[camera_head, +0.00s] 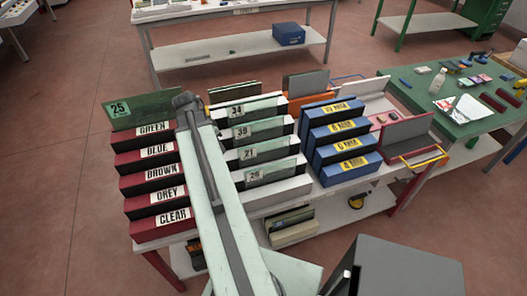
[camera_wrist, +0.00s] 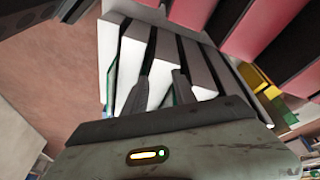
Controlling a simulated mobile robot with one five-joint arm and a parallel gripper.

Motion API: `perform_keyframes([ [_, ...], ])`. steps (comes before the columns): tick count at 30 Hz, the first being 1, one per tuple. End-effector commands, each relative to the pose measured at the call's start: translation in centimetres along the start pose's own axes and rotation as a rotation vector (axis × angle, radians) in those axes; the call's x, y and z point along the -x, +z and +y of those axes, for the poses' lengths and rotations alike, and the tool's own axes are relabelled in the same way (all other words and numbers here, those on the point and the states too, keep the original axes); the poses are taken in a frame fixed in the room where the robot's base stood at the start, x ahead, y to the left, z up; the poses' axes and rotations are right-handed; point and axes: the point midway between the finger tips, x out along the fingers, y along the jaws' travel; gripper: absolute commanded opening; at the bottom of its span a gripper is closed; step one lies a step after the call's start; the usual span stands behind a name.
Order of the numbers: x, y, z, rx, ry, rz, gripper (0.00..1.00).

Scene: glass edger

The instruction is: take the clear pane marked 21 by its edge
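The clear pane marked 21 (camera_head: 262,149) stands upright in the white slotted rack (camera_head: 285,190), in the head view. Clear panes marked 39 (camera_head: 262,128) and 34 (camera_head: 257,107) stand behind it, and one that seems to read 26 (camera_head: 275,171) stands in front. My arm crosses the left side of this rack and hides part of it; my gripper cannot be made out in the head view. In the wrist view my gripper (camera_wrist: 160,82) has its two fingers apart over white dividers with dark slots. Thin green glass edges show near the fingers; their numbers are not readable there.
Red bins labelled green to clear (camera_head: 155,190) stand left of the rack, with a green pane marked 25 (camera_head: 140,110) at their back. Blue boxes (camera_head: 343,140) stand to the right. A green table (camera_head: 450,125) with small items is further right.

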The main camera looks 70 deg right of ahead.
Motion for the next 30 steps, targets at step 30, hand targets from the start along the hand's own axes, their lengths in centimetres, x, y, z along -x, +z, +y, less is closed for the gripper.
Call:
perform_keyframes([
  [30,-7.5,-12.2,10.1,-0.538,0.098,0.073,0.33],
])
